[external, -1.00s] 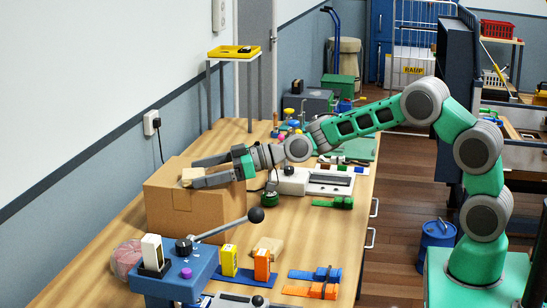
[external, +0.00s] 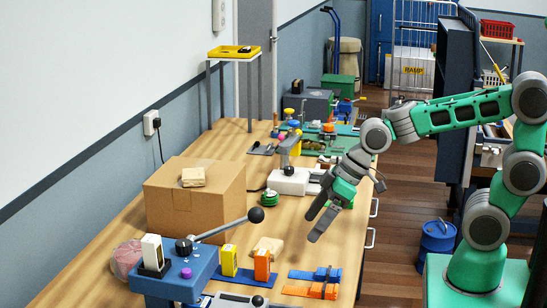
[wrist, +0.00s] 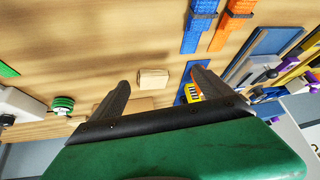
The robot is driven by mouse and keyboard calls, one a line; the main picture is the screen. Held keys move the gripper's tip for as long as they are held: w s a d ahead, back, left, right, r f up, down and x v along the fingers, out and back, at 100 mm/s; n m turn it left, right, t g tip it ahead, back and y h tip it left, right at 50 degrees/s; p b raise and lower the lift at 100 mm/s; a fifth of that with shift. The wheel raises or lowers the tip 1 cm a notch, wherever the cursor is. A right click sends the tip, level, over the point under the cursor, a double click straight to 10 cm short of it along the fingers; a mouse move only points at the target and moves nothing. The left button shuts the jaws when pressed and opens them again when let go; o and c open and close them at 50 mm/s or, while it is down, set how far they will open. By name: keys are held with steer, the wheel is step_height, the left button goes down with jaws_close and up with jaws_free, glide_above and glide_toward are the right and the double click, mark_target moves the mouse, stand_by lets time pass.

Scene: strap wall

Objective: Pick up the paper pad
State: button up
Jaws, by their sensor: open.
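Two similar small beige pads show in the external view, and I cannot tell which one is the paper pad. One pad (external: 193,177) lies on top of the cardboard box (external: 170,207). The other pad (external: 268,249) lies on the table behind the orange and blue straps. My gripper (external: 312,227) is open and empty above the table, to the right of both pads and pointing down-left. In the wrist view a beige pad (wrist: 153,78) lies on the table, seen between my open fingers (wrist: 160,80) and apart from them.
A blue fixture (external: 180,278) with a black-knobbed lever stands at the near left. Blue (external: 317,274) and orange straps lie near the table's front edge. A green round item (external: 268,198) and a white-based device (external: 290,182) stand behind my gripper.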

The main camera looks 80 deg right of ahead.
steer(key=s+d+f+m+g+h, duration=0.1)
steer(key=s+f+m+g+h, duration=0.1)
steer(key=s, duration=1)
steer(key=shift+s+d+f+m+g, duration=0.15)
steer(key=shift+s+f+m+g, duration=0.2)
steer(key=shift+f+g, duration=0.25)
steer(key=shift+c, duration=1.1)
step_height(320, 180, up, 3)
steer(key=n+g+y+p, duration=0.25)
steer(key=n+p, duration=0.45)
steer(key=n, duration=1)
glide_above(268, 243)
steer(key=d, duration=0.2)
steer(key=shift+w+a+r+h, duration=0.2)
steer(key=shift+w+h, duration=0.15)
steer(key=f, duration=0.2)
steer(key=a+f, duration=0.1)
steer(key=f, duration=0.1)
steer(key=f+p, duration=0.1)
steer(key=f, duration=0.2)
steer(key=shift+s+a+f, duration=0.1)
steer(key=shift+s+a, duration=0.15)
steer(key=shift+s, duration=0.1)
steer(key=c, duration=1.4)
